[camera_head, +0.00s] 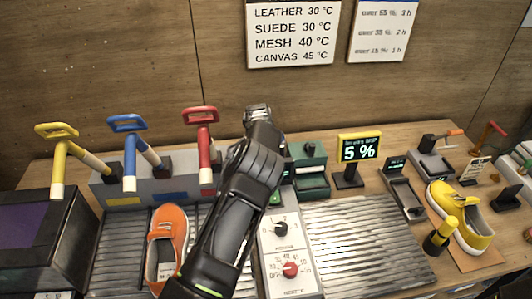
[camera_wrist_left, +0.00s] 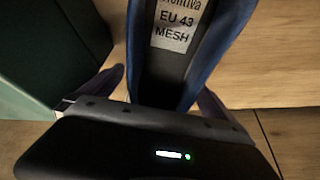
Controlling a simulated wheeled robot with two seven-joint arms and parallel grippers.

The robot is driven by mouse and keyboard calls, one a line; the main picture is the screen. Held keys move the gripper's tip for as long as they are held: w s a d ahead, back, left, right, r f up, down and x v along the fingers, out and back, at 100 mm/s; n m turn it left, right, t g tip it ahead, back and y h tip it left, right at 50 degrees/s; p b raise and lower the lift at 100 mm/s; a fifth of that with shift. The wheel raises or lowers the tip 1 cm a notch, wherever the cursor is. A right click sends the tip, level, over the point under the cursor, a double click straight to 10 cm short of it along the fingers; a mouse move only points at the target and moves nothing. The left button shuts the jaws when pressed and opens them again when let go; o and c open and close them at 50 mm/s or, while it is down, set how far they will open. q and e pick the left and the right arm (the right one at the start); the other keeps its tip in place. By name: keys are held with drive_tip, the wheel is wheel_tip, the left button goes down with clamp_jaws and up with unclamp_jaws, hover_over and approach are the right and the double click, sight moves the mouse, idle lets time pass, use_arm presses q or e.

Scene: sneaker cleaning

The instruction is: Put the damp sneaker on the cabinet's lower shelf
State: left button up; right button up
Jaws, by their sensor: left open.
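A blue sneaker with a pale label reading EU 43 MESH (camera_wrist_left: 180,32) fills the upper middle of the left wrist view. My left gripper (camera_wrist_left: 165,92) is open, with one finger on each side of the sneaker; I cannot tell whether they touch it. In the head view my left arm reaches over the table to its back, and the arm hides the fingers and the blue sneaker. An orange sneaker (camera_head: 168,240) and a yellow sneaker (camera_head: 462,212) lie on the table. No frame shows which is damp, and I cannot make out the lower shelf. My right gripper is out of view.
A green box (camera_head: 311,170) stands close beside my arm; a green wall (camera_wrist_left: 25,80) is at the left wrist view's left. The ribbed grey surface (camera_head: 360,243) is clear.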

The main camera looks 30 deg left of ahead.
use_arm(q)
drive_tip(key=v, duration=1.1)
drive_tip(key=shift+s+r, duration=0.2)
drive_tip(key=shift+r, duration=0.15)
